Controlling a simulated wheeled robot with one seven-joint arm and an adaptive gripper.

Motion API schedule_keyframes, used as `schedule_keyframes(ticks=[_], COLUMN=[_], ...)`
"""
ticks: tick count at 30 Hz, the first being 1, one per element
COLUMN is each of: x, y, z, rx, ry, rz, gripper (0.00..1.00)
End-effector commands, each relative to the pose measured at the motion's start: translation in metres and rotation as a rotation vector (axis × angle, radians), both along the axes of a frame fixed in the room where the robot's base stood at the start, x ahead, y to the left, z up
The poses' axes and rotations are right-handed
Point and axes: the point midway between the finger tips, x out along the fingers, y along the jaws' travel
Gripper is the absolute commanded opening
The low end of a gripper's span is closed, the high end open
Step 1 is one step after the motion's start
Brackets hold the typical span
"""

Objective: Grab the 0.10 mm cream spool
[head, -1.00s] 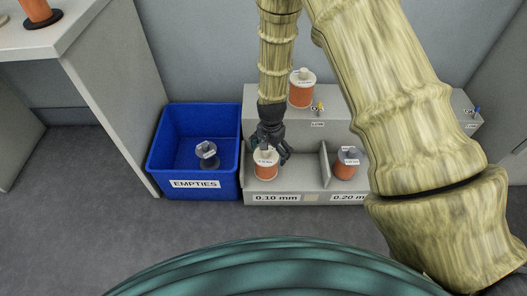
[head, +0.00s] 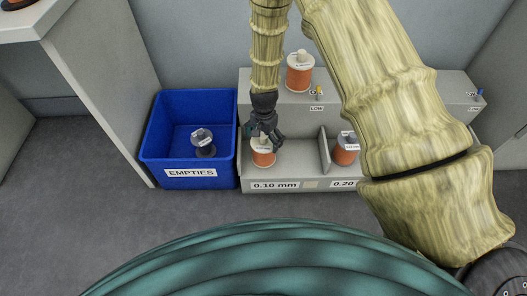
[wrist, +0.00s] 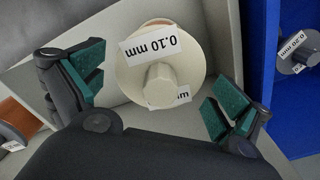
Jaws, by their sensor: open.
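The cream spool (head: 263,158) with copper-coloured winding stands upright in the compartment labelled 0.10 mm, in the head view. In the wrist view, the same cream spool (wrist: 190,85) shows its round top flange, a central knob and a 0.10 mm tag. My gripper (head: 264,138) is right above it, pointing down, and partly hides it. In the wrist view my gripper (wrist: 160,95) is open, with one green-padded finger on each side of the spool, apart from it. Whether the fingertips are below the flange is hard to tell.
A blue EMPTIES bin (head: 190,182) left of the rack holds an empty dark spool (head: 203,143). A grey-topped spool (head: 346,150) stands in the 0.20 compartment beyond a divider (head: 324,150). Another cream spool (head: 299,72) stands on the upper shelf near a LOW label.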

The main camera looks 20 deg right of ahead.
Motion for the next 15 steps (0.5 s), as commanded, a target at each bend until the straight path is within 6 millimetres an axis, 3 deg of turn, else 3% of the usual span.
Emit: schedule_keyframes(ticks=[6,15], x=[0.000,0.000], y=[0.001,0.001], z=[-0.031,-0.034], rx=[0.000,0.000], ry=[0.001,0.000], rz=[0.000,0.001], gripper=[1.00,1.00])
